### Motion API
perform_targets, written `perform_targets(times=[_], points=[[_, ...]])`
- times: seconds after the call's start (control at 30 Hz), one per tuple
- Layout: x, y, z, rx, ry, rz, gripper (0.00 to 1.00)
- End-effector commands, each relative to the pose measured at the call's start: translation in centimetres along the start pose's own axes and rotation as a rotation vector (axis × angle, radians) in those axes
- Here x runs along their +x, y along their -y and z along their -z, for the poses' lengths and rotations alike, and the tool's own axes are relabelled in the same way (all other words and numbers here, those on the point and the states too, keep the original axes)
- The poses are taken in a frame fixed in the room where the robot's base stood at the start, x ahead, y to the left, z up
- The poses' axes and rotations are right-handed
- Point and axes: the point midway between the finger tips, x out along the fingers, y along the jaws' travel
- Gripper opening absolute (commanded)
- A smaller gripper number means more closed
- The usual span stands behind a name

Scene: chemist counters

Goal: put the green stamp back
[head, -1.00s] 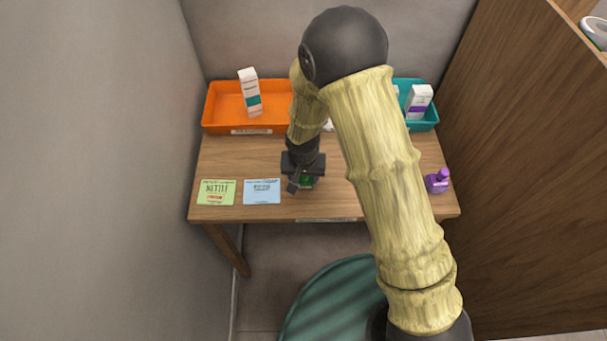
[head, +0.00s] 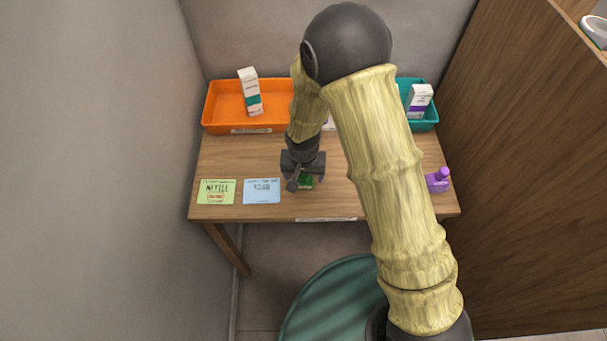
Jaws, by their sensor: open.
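The green stamp (head: 306,182) is on the wooden table (head: 240,157), near its front edge and just right of the blue card. It is partly hidden by my gripper (head: 304,185). My gripper points down at the stamp with its jaws open, one finger showing on the stamp's left side. I cannot tell whether a finger touches it. A purple stamp (head: 438,180) stands at the table's right edge.
A green card (head: 216,187) and a blue card (head: 262,185) lie at the front left. An orange tray (head: 225,116) with a white box (head: 250,92) stands at the back left, a teal tray (head: 428,125) with a box (head: 419,99) at the back right. My arm hides the table's middle.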

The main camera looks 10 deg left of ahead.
Motion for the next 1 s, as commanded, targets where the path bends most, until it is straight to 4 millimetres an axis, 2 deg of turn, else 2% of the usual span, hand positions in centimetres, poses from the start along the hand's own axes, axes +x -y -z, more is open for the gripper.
perform_targets(times=[0.63, 0.8, 1.0], points=[[-10.1, 0.0, 0.1, 0.000, -0.004, 0.003, 0.74], [-11.3, 0.0, 0.0, 0.001, -0.002, 0.002, 0.74], [-11.3, 0.0, 0.0, 0.000, 0.000, 0.001, 0.74]])
